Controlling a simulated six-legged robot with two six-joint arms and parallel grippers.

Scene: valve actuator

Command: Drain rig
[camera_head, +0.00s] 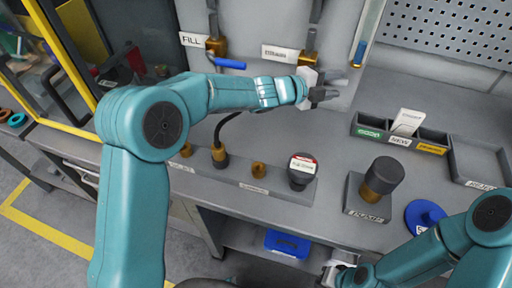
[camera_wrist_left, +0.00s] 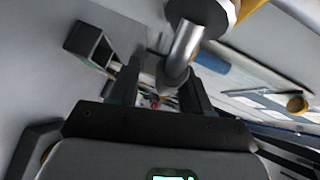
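The rig's upper panel has a brass valve with a blue handle (camera_head: 230,64) under the FILL label (camera_head: 194,40). A second brass valve (camera_head: 308,58) sits to the right, by a label (camera_head: 290,54) I cannot read. My left gripper (camera_head: 328,86) is just below this second valve, with its fingers apart. In the left wrist view, a grey metal cylinder (camera_wrist_left: 183,50) shows in front of the spread fingers of my left gripper (camera_wrist_left: 160,90); contact is unclear. A clear tube with blue at its bottom (camera_head: 360,52) stands to the right. My right gripper (camera_head: 340,270) is low and partly hidden.
A blue box (camera_head: 287,243) sits on the shelf below. A yellow-framed cabinet (camera_head: 65,65) stands left.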

